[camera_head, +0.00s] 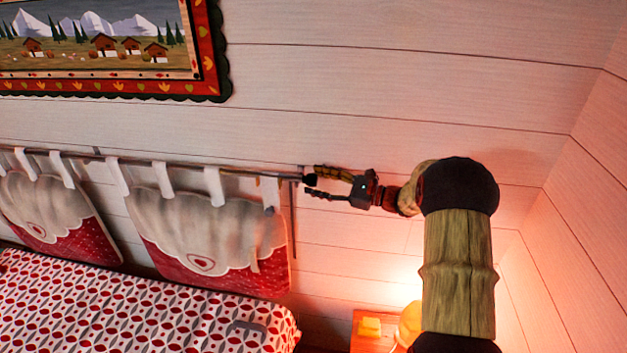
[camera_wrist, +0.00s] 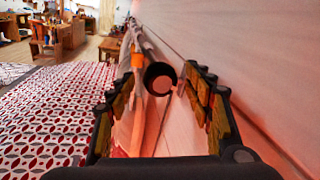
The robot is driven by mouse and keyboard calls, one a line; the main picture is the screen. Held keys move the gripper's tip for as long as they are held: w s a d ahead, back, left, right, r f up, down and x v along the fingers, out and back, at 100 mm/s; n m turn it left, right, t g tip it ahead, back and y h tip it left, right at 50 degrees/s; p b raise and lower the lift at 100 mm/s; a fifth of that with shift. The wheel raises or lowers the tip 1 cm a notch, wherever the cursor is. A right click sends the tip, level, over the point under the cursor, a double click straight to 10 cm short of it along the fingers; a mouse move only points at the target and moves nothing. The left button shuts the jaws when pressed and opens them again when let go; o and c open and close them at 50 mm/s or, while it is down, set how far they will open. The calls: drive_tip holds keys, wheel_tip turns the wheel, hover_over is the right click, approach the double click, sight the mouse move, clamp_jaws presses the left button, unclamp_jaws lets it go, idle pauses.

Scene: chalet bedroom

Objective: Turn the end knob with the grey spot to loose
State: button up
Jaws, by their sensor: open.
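The rod (camera_head: 238,172) runs along the wall with cushions hanging from it. Its black round end knob (camera_head: 310,180) is at the right end. In the wrist view the knob (camera_wrist: 153,72) faces me and shows a dull round spot on its end, tinted pinkish by the light. My gripper (camera_head: 314,181) comes in from the right, in line with the rod. Its fingers are open, one on each side of the knob, with the knob at the mouth between the tips. A gap shows on both sides in the wrist view, and I see no contact.
The plank wall (camera_head: 380,80) runs close behind the rod and beside one finger. Hanging cushions (camera_head: 205,235) and the patterned bed (camera_head: 120,310) lie below left. A bedside table (camera_head: 362,343) with a lit lamp (camera_head: 410,322) stands below my arm. A framed picture (camera_head: 215,60) hangs above.

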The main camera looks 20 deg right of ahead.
drive_tip(key=shift+x, duration=0.8)
drive_tip(key=c, duration=0.3)
drive_tip(key=c, duration=0.8)
drive_tip(key=shift+c, duration=0.5)
drive_tip(key=shift+f+b, duration=0.1)
drive_tip(key=shift+b, duration=0.2)
drive_tip(key=shift+f+n+b, duration=0.1)
drive_tip(key=shift+n+b, duration=0.6)
drive_tip(key=shift+b, duration=0.35)
drive_tip(key=shift+n+b, duration=0.6)
drive_tip(key=shift+b, duration=0.1)
drive_tip(key=shift+r, duration=0.25)
